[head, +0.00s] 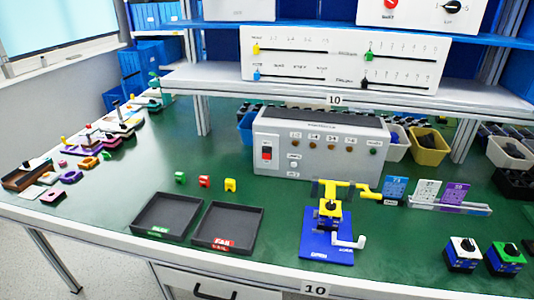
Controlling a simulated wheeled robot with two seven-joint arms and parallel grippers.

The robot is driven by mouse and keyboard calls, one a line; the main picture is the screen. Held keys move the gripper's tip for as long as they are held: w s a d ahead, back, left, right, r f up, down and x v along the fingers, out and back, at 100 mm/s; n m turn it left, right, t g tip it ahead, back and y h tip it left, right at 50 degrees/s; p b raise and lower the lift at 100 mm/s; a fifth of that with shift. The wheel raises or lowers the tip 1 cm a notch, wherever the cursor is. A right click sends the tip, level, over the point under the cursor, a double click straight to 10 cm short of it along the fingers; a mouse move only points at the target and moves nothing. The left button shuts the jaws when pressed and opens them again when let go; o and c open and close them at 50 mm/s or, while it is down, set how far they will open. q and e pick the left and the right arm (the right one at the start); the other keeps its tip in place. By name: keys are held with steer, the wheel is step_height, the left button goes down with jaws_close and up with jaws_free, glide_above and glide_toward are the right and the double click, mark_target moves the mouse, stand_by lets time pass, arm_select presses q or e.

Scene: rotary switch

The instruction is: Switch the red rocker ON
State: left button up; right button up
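The red rocker (266,153) is a small switch in a dark frame on the left of the front face of a grey test box (330,160). The box stands at the back of the green table. The rocker is too small to tell which side is pressed in. Beside it the box front carries a row of small brown round parts, a green one at the right end, and small white round parts below. Nothing covers the rocker. Neither of my grippers is in view.
Two black trays (228,242) lie in front of the box, with small green, red and yellow blocks behind them. A blue fixture (326,250) with a yellow clamp stands right of them. A shelf (300,88) hangs above the box. Table between box and trays is mostly clear.

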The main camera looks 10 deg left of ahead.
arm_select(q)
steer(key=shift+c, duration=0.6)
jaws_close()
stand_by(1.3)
